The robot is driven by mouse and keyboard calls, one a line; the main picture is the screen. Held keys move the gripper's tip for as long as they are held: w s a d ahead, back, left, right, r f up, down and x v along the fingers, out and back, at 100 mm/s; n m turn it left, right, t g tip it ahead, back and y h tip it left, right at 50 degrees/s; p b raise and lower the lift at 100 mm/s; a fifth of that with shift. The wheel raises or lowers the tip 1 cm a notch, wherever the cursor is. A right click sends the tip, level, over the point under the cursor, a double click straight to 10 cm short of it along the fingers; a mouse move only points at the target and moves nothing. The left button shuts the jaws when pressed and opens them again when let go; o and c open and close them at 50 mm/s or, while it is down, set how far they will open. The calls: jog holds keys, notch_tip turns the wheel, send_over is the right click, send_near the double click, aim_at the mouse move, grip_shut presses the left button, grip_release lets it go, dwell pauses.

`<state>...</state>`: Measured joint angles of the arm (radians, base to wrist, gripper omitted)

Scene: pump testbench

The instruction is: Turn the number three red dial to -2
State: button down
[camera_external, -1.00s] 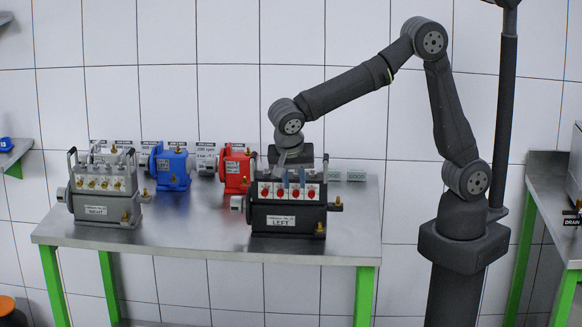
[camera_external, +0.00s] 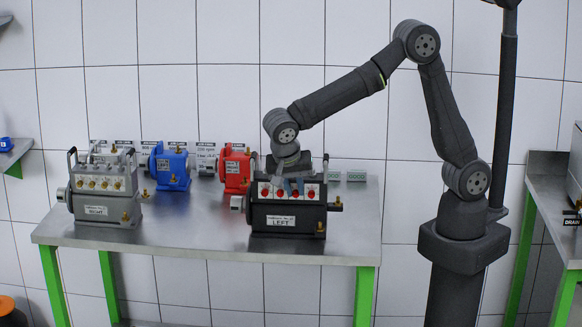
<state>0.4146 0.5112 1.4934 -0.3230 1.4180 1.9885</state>
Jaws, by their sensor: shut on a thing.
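The first red dial (camera_external: 265,191), the second red dial (camera_external: 281,193) and the last red dial (camera_external: 312,192) show. My gripper (camera_external: 294,187) comes down from above with its fingers at the third place in the row. It is shut on the number three red dial, which the fingers mostly hide. The dial's setting and scale are too small to read.
A grey pump marked RIGHT (camera_external: 104,197) stands at the left of the bench. A blue pump (camera_external: 172,168) and a red pump (camera_external: 237,172) stand behind. Free bench top (camera_external: 180,222) lies between the two front pumps.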

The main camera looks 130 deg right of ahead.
jog(key=g, duration=0.1)
jog(key=y, duration=0.1)
jog(key=g+y, duration=0.1)
jog(key=shift+w+d+f+n+g, duration=0.1)
jog(key=shift+w+d+n+g, duration=0.15)
jog(key=shift+n+g, duration=0.05)
jog(key=c, duration=1.6)
grip_release()
jog(key=v, duration=1.2)
jog(key=shift+d, duration=0.15)
